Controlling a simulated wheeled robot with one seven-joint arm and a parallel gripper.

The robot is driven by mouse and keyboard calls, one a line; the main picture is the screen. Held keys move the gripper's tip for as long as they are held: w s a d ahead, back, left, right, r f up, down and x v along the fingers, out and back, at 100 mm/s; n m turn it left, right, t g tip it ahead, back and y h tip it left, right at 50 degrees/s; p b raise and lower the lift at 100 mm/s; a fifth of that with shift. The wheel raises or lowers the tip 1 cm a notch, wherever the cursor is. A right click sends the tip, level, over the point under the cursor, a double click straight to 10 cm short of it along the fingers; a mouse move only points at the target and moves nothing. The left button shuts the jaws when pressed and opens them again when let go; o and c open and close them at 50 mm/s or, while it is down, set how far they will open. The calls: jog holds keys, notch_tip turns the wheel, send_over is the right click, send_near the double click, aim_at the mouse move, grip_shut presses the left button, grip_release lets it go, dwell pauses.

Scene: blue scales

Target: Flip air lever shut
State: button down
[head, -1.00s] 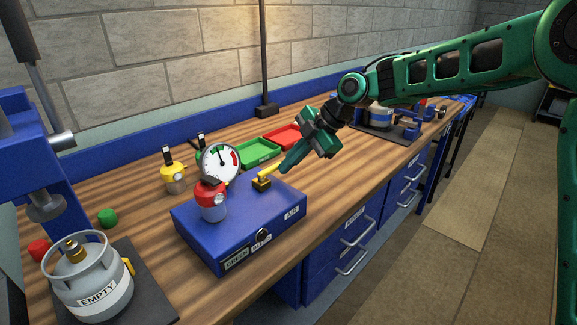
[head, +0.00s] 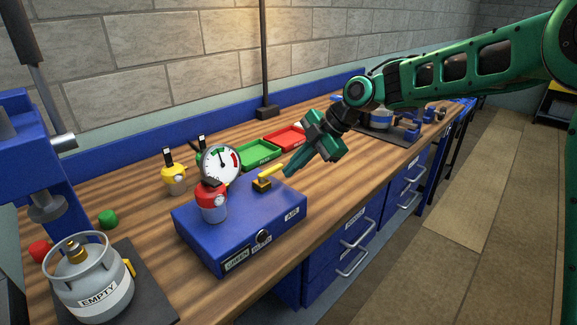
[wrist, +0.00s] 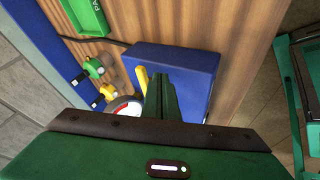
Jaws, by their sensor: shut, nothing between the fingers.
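The yellow air lever (head: 270,174) stands on top of the blue box (head: 220,228) with the "AIR" label. It slants up to the right in the head view. The lever also shows in the wrist view (wrist: 142,79), just left of my fingers. My gripper (head: 289,171) is shut and empty, with its tip beside the lever's upper right end; a small gap seems to show between them. A round dial gauge (head: 220,163) and a red-topped canister (head: 211,202) are on the box. In the wrist view my fingers (wrist: 165,85) hide part of the box top.
A green tray (head: 257,154) and a red tray (head: 285,138) lie behind the box. A yellow-topped canister (head: 174,178) stands to the left. A grey tank marked "EMPTY" (head: 88,282) is at the front left. Bare bench lies right of the box.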

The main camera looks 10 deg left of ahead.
jog(key=d+f+v, duration=0.1)
jog(key=v, duration=1)
jog(key=shift+s+d, duration=0.2)
jog(key=shift+s, duration=0.05)
jog(key=shift+r, duration=0.1)
jog(key=s+d+f+m+t+h, duration=0.15)
jog(key=s+d+m, duration=0.35)
jog(key=d, duration=0.5)
jog(key=s+d+f+m+h, duration=0.2)
jog(key=d+m, duration=0.5)
jog(key=d, duration=0.4)
jog(key=s+d+f+m+t+h, duration=0.15)
jog(key=s+d+m, duration=0.35)
jog(key=d, duration=0.5)
jog(key=s+d+f+m+g, duration=0.1)
jog(key=s+d+f+m, duration=0.1)
jog(key=s+d+m, duration=0.2)
jog(key=s+d+f+m+g+h, duration=0.1)
jog(key=s+d+m, duration=0.4)
jog(key=s, duration=0.6)
jog(key=s+d+f+m+g+h, duration=0.1)
jog(key=s+d+f+m, duration=0.2)
jog(key=s+m, duration=0.4)
jog(key=shift+s+d+f+m, duration=0.2)
jog(key=shift+s+d+m, duration=0.1)
jog(key=shift+s+d, duration=0.45)
